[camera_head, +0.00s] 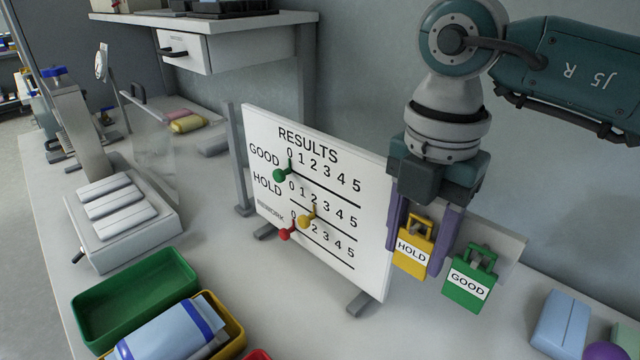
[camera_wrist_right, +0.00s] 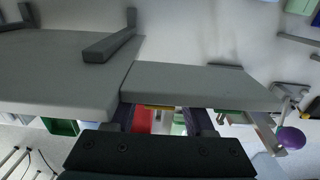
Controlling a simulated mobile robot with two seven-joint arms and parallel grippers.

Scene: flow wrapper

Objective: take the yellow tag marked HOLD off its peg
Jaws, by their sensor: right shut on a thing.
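The yellow tag marked HOLD (camera_head: 412,259) hangs upright at the right end of the results board, beside the green tag marked GOOD (camera_head: 468,285). My right gripper (camera_head: 418,236) comes down from above, with one purple finger on each side of the yellow tag, and is shut on it. In the right wrist view a thin yellow edge of the tag (camera_wrist_right: 158,107) shows between the fingers (camera_wrist_right: 157,118). The peg behind the tag is hidden, so I cannot tell whether the tag still rests on it. My left gripper is not in view.
The white results board (camera_head: 370,215) with coloured knobs stands left of the gripper. A grey panel (camera_head: 505,238) extends behind the tags. A green bin (camera_head: 135,300) is at the front left. A pale blue pack (camera_head: 562,322) lies at the right. A red thing (camera_wrist_right: 143,121) shows below the yellow edge.

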